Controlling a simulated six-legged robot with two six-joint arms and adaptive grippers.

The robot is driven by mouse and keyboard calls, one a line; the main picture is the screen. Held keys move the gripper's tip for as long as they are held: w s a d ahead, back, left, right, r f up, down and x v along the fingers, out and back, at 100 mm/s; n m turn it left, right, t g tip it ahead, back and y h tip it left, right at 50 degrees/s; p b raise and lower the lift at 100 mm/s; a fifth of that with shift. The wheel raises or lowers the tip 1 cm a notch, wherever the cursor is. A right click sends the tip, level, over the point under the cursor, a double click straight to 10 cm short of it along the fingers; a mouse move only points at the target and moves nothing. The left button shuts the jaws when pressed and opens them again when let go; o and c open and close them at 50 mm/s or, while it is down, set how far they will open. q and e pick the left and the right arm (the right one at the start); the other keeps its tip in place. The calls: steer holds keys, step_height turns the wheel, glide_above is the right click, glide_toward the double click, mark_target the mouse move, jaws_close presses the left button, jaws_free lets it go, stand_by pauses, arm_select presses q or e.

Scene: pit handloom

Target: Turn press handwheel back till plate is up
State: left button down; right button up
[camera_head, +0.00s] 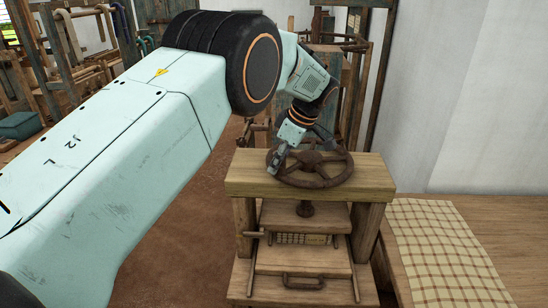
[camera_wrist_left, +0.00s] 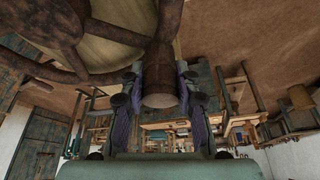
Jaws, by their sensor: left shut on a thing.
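The press handwheel (camera_head: 318,176) is a dark brown spoked wheel lying flat above the top beam of the wooden press (camera_head: 375,176). Its screw (camera_head: 305,208) runs down through the beam to the wooden plate (camera_head: 325,219). The plate sits below the beam with a gap, above a patterned layer (camera_head: 303,239). My left gripper (camera_head: 277,160) is at the wheel's left rim. In the left wrist view its fingers are shut on the wheel's upright brown handle (camera_wrist_left: 160,88), with the wheel's rim and spokes (camera_wrist_left: 65,30) at upper left. My right gripper is not in view.
A wooden table (camera_head: 505,220) with a checked cloth (camera_head: 440,250) stands right of the press, near a white wall (camera_head: 460,90). Wooden loom frames (camera_head: 75,65) stand at the back left. The brown floor (camera_head: 190,235) left of the press is clear.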

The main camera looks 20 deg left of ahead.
arm_select(q)
steer(key=shift+s+d+n, duration=0.2)
steer(key=shift+d+n, duration=0.4)
steer(key=shift+d, duration=0.05)
steer(key=c, duration=1)
jaws_free()
steer(key=shift+r, duration=0.1)
steer(key=v, duration=1.1)
steer(key=shift+w+d+r, duration=0.15)
steer(key=shift+w+r, duration=0.1)
steer(key=shift+r, duration=0.15)
steer(key=shift+s, duration=0.1)
